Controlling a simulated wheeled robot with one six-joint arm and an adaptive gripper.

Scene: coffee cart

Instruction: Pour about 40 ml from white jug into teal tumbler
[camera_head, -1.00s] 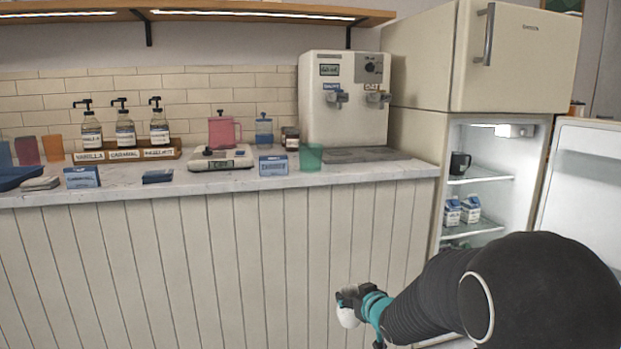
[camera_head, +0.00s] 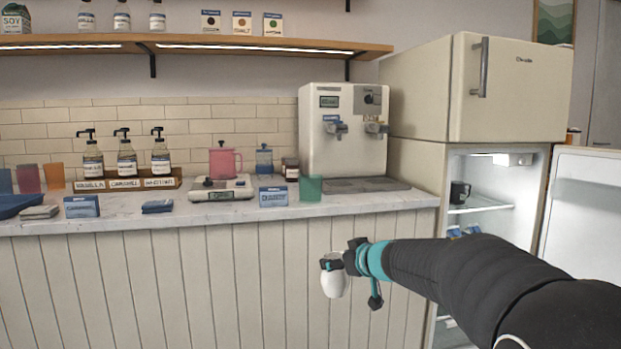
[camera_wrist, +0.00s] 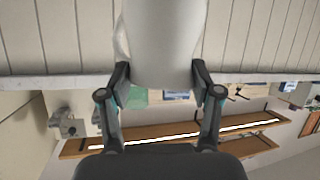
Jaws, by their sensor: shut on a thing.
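The white jug (camera_head: 334,284) is held in front of the counter's panelled face, below the worktop. My gripper (camera_head: 338,263) is shut on it. In the wrist view the jug (camera_wrist: 163,45) fills the top middle between the two fingers of my gripper (camera_wrist: 160,82). Its contents cannot be seen. The teal tumbler (camera_head: 311,189) stands upright on the worktop near its front edge, above and left of my gripper. In the wrist view, which is upside down, the tumbler (camera_wrist: 135,97) shows partly behind the left finger.
On the worktop (camera_head: 240,214), a blue-and-white box (camera_head: 273,197) stands just left of the tumbler. A drinks dispenser (camera_head: 340,140) stands behind. The fridge (camera_head: 500,180) is open at right.

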